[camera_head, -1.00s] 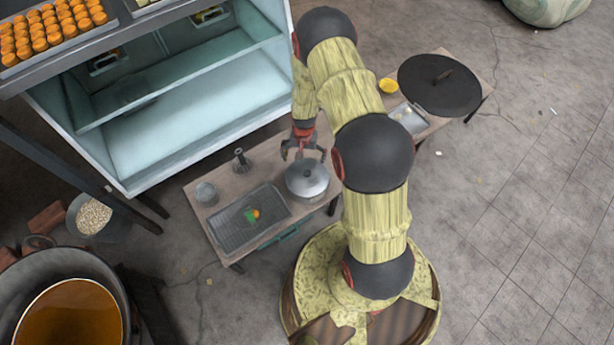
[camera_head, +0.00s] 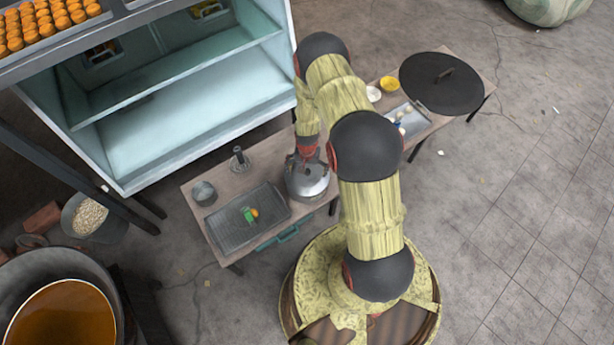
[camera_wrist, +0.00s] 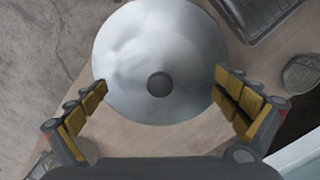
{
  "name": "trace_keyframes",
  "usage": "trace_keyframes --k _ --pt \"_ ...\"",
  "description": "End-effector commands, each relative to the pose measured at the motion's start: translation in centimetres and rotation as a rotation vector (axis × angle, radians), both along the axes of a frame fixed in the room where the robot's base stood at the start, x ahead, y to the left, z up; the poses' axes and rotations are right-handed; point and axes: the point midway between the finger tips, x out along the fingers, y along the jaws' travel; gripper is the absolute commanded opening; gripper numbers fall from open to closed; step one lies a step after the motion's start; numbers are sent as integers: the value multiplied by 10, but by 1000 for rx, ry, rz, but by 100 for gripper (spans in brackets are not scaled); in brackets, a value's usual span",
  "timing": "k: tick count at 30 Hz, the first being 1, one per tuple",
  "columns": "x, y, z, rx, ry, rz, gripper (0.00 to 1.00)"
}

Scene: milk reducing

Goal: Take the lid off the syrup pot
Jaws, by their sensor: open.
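A round silver lidded pot (camera_head: 318,187) stands at the right end of the low wooden table. Its lid (camera_wrist: 150,45) is on, with a small dark round knob (camera_wrist: 159,84) in the middle. My gripper (camera_head: 306,165) is directly above the pot and covers part of the lid in the head view. In the wrist view my gripper (camera_wrist: 160,83) is open, with one finger on each side of the knob and nothing between the fingers but the knob. I cannot tell the exact height of the fingertips over the lid.
On the same table are a dark tray (camera_head: 230,229) with small coloured items, a metal cup (camera_head: 203,193) and a dark upright tool (camera_head: 240,158). A large pan of amber liquid (camera_head: 68,318) is at lower left. A black disc (camera_head: 440,85) lies on the right table.

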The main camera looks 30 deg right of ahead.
Motion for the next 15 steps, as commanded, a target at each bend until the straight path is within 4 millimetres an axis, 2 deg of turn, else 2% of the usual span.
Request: trace_keyframes --k 4,15 --pt "1 0 2 -1 -1 0 99" --pt "0 0 2 0 0 0 78"
